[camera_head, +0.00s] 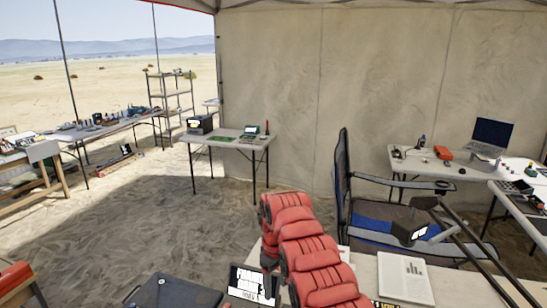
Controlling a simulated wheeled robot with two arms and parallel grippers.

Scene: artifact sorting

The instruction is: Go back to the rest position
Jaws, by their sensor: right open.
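My right arm in its red padded cover rises from the bottom middle and bends over the near table. My right gripper (269,281) is a small dark shape below the bend, partly hidden by the red cover, over the near table beside a box with a black and white label (249,284). It is open, and I see nothing held in it. My left gripper is not in view.
The near table (366,270) bears a printed sheet (404,278) and a dark case (176,294). A blue folding chair (385,215) stands close behind it at right. A laptop (491,136) stands on a table farther right.

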